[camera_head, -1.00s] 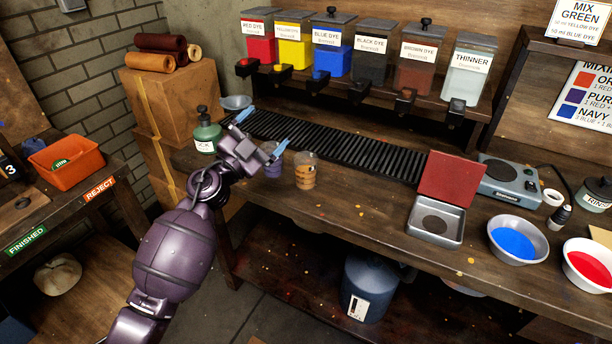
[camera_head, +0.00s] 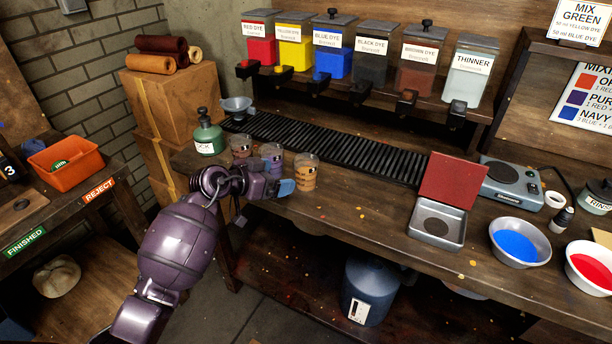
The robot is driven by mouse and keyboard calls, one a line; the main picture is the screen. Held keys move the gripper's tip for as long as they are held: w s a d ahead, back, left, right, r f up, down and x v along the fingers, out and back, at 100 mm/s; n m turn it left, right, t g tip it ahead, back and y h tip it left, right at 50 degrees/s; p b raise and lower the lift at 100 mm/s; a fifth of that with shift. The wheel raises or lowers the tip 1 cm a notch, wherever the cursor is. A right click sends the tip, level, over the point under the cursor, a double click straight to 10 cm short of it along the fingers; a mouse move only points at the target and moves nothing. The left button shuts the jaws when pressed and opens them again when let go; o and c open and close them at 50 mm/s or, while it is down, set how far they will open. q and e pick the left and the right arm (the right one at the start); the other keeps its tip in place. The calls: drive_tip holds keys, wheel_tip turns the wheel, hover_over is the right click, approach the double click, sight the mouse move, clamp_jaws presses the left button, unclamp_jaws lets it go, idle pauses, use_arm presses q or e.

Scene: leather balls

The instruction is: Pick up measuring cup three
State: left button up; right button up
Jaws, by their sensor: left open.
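Three clear measuring cups with dark bands stand in a row near the left end of the workbench. They are a left cup (camera_head: 241,147), a middle cup (camera_head: 272,156) and a right cup (camera_head: 306,172). I cannot read which of them is number three. My left gripper (camera_head: 284,188) is open and low over the front of the bench, just left of the right cup and in front of the middle one. One blue fingertip shows clearly, beside the right cup's lower part; the other is hidden. Whether it touches the cup I cannot tell. My right gripper is out of view.
A red-lidded metal box (camera_head: 437,228) and dye bowls (camera_head: 519,258) sit right. The bench right of the cups is mostly clear.

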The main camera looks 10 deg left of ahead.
sight(297, 175)
use_arm(q)
drive_tip(key=b+x, duration=0.1)
drive_tip(key=x, duration=0.3)
drive_tip(key=shift+f, duration=0.15)
drive_tip(key=shift+w+d+f, duration=0.25)
drive_tip(key=shift+w+d, duration=0.15)
drive_tip(key=shift+w, duration=0.05)
drive_tip(key=b+x, duration=0.1)
drive_tip(key=x, duration=0.1)
drive_tip(key=b+x, duration=0.1)
drive_tip(key=x, duration=0.1)
drive_tip(key=shift+f, duration=0.45)
drive_tip(key=shift+w+d+b, duration=0.1)
drive_tip(key=shift+w+b, duration=0.1)
drive_tip(key=shift+b, duration=0.1)
drive_tip(key=shift+r, duration=0.15)
drive_tip(key=c, duration=0.9)
drive_tip(key=shift+c, duration=0.8)
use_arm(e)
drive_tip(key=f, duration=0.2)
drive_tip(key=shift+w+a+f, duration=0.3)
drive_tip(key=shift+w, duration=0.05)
use_arm(q)
drive_tip(key=shift+r, duration=0.1)
